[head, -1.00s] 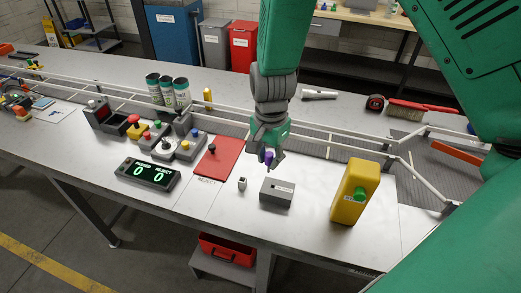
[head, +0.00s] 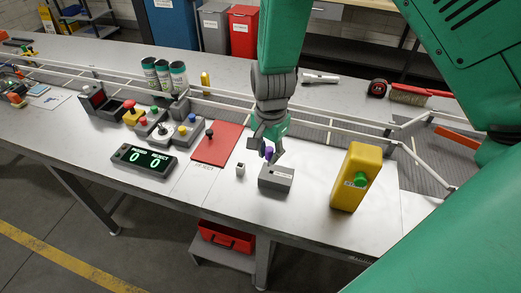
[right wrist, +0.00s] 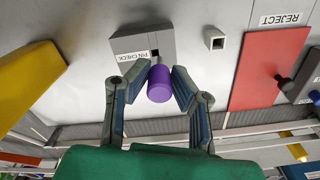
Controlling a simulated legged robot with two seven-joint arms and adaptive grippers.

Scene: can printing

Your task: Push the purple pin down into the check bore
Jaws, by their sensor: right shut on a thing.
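The purple pin (head: 269,153) is held upright or nearly so in my right gripper (head: 267,150), whose fingers are shut on it. In the right wrist view the pin (right wrist: 159,84) sits between the two fingertips (right wrist: 159,88). The grey block labelled PIN CHECK (head: 276,178) is just in front of and below the pin. In the right wrist view the block (right wrist: 135,42) has a dark check bore (right wrist: 154,53), partly behind the pin. I cannot tell whether the pin's lower end is in the bore. My left gripper is out of view.
A small grey hollow holder (head: 240,169) stands left of the block. A yellow box with a green button (head: 353,177) stands right. A railed conveyor (head: 320,133) runs behind.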

